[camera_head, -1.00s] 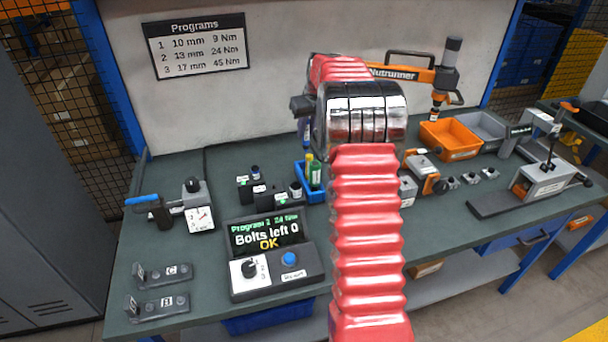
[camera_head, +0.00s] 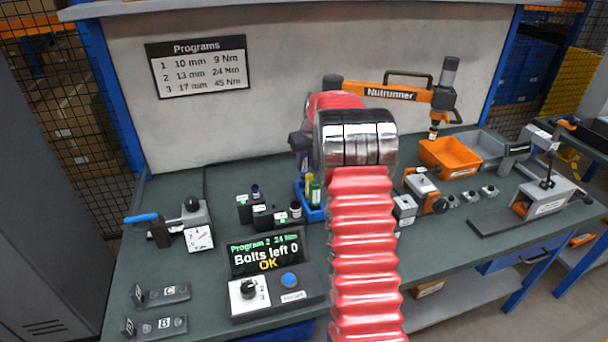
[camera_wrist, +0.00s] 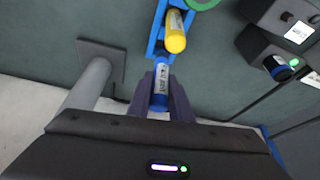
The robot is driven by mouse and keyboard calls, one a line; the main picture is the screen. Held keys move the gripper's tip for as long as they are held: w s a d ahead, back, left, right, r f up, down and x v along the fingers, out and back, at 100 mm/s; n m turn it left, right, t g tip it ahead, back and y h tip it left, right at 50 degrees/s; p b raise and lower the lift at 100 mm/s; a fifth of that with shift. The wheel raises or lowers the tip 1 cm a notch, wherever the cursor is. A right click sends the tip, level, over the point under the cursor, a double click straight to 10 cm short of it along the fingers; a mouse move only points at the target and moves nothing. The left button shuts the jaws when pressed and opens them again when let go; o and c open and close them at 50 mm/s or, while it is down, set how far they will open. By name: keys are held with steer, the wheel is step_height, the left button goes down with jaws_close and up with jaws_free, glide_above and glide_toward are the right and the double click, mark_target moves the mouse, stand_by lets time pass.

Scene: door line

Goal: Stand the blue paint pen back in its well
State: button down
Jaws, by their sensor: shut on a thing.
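My gripper (camera_wrist: 161,102) is shut on the blue paint pen (camera_wrist: 160,84), which has a blue end and a white label, between its fingers. In the head view my gripper (camera_head: 300,152) is mostly hidden behind my arm, at the left rear of the blue pen rack (camera_head: 318,215). The rack also shows in the wrist view (camera_wrist: 154,42). The held pen is in line with the rack's near end; I cannot tell whether its lower end is inside a well.
Small dark bottle blocks (camera_head: 262,214) stand left of the rack. Grey and orange fixtures (camera_head: 420,185) lie right of my arm. A grey post (camera_wrist: 88,84) stands left in the wrist view.

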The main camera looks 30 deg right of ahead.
mark_target(306, 168)
steer(key=shift+f, duration=2.45)
steer(key=shift+f, duration=0.1)
steer(key=c, duration=1.6)
jaws_free()
steer(key=v, duration=1.2)
